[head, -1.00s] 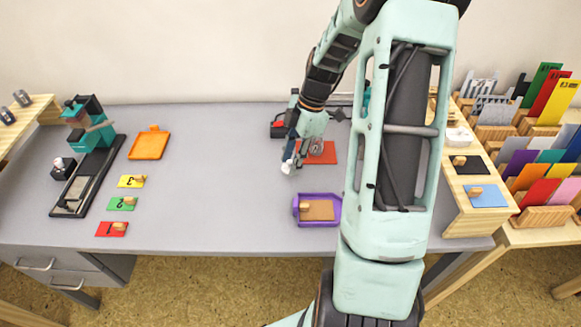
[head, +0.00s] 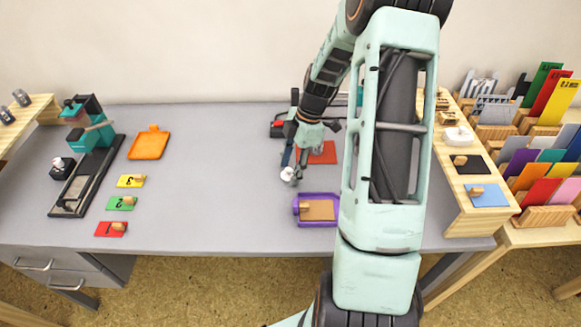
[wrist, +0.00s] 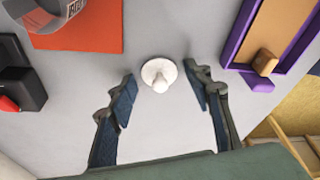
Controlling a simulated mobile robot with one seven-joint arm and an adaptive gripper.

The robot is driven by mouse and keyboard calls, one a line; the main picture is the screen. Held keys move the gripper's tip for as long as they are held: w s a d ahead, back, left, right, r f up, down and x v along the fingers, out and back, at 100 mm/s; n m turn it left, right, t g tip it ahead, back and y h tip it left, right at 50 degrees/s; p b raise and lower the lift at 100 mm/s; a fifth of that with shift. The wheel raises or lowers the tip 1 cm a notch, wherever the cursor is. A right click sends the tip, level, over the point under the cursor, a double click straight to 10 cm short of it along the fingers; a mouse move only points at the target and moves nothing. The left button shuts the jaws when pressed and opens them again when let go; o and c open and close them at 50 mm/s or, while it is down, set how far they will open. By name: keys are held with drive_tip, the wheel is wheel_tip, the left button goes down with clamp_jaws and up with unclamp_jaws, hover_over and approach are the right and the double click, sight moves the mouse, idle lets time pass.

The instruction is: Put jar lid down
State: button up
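The jar lid (wrist: 159,75), round and white with a small knob, shows in the wrist view on the grey table, knob toward the camera. It also shows in the head view (head: 288,175), left of the purple-edged tray. My gripper (wrist: 160,72) is open, with one finger on each side of the lid and a visible gap to both. In the head view my gripper (head: 291,158) is just behind the lid. A jar (wrist: 65,14) with dark lettering stands on the red mat (wrist: 104,35); in the head view it is partly hidden by my gripper.
The purple tray (head: 298,221) with a brown, wooden-handled pad is close by to the front right. A black and red object (wrist: 15,92) is at the wrist view's left edge. The table's middle left (head: 210,190) is clear.

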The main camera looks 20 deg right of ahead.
drive_tip(key=p+v, duration=0.1)
drive_tip(key=v, duration=1.1)
drive_tip(key=shift+r, duration=0.2)
drive_tip(key=shift+r, duration=0.1)
